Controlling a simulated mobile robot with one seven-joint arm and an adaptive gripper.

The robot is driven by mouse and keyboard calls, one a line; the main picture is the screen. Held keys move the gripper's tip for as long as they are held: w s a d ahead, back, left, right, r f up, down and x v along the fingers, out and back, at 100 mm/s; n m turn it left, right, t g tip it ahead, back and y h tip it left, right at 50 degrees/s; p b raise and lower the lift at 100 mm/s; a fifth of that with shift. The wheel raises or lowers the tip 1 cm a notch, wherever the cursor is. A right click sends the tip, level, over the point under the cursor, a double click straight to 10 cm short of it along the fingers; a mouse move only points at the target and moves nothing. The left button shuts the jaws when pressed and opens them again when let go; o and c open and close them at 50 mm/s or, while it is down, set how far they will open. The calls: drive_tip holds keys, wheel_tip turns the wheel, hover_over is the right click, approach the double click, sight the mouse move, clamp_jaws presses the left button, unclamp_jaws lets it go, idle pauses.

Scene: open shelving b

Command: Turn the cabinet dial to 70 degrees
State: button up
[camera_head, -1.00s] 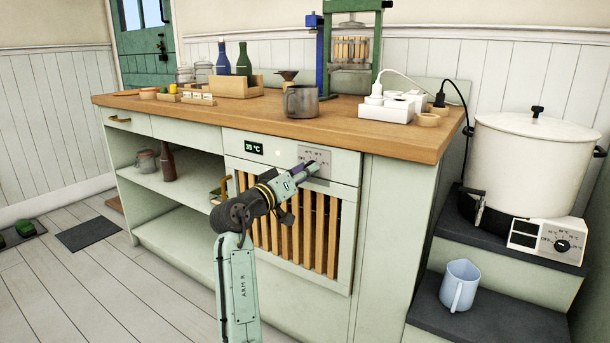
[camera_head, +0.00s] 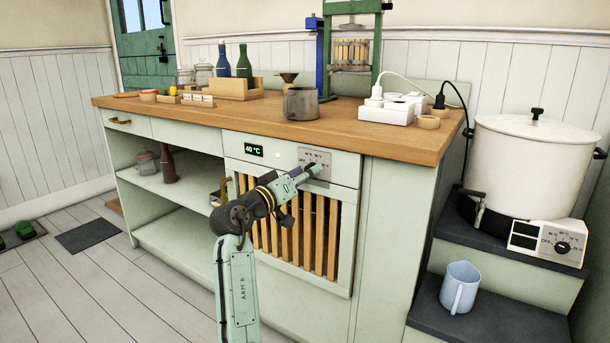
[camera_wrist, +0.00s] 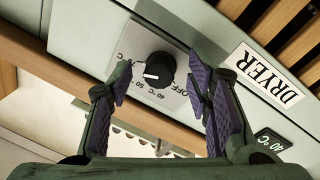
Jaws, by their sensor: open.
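The cabinet dial (camera_wrist: 160,70) is a black round knob with a white pointer mark, on a metal plate (camera_wrist: 135,45) printed with OFF and temperature marks. In the wrist view the mark points to the left side of the knob. My gripper (camera_wrist: 158,82) is open, with one purple-padded finger on each side of the dial. Gaps show between the pads and the knob. In the head view my gripper (camera_head: 314,170) is at the plate (camera_head: 317,156) and hides the dial. The green display (camera_head: 254,150) reads 40 °C.
A DRYER label (camera_wrist: 263,72) is beside the dial. Wooden slats (camera_head: 290,235) are below it. A large white pot (camera_head: 535,165) stands at the right.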

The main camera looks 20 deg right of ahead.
drive_tip(key=v, duration=1.2)
drive_tip(key=shift+r, duration=0.1)
